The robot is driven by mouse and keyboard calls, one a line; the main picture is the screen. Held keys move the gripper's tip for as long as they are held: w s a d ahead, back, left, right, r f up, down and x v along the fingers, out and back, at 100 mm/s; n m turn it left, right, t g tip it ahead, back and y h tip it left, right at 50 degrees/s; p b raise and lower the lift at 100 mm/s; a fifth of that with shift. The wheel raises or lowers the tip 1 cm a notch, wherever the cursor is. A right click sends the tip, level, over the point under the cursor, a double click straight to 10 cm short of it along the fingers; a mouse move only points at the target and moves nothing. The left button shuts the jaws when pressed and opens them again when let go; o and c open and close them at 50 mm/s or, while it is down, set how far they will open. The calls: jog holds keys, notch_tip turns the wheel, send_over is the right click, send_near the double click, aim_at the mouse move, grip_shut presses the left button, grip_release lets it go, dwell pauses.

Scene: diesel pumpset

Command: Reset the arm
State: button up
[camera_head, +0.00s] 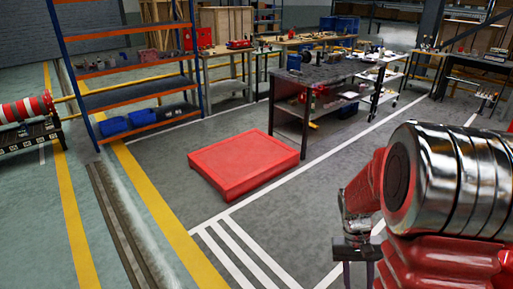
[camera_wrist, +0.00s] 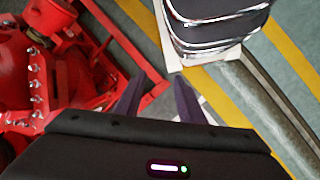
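My arm shows at the lower right of the head view, bent, with my gripper (camera_head: 358,274) pointing down. The two dark fingers stand apart with nothing visible between them. The lower ends of the fingers are cut off by the bottom edge of the head view. In the wrist view my gripper (camera_wrist: 158,88) also shows its two fingers spread, with floor behind them. A large shiny metal part and red ribbed parts fill the right side of the head view beside my gripper; I cannot tell how far they are from it.
A low red platform (camera_head: 243,162) lies on the grey floor ahead. A blue and orange shelf rack (camera_head: 135,82) stands at the left. A dark workbench (camera_head: 318,70) and other tables stand behind. Red machinery with bolts (camera_wrist: 35,85) fills the wrist view's left. Floor around the platform is clear.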

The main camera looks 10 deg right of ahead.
jog(key=s+a+r+n+t, duration=0.2)
jog(key=a+r+t, duration=0.2)
jog(key=a+r, duration=0.5)
jog(key=s+a+r+n+t+y, duration=0.1)
jog(key=a+r+t, duration=0.4)
jog(key=a+r, duration=0.5)
notch_tip(320, 180, up, 3)
jog(key=shift+s+f+n+t, duration=0.1)
jog(key=shift+s+n+t, duration=0.2)
jog(key=shift+s+n, duration=0.4)
jog(key=shift+c, duration=0.6)
jog(key=shift+d, duration=0.1)
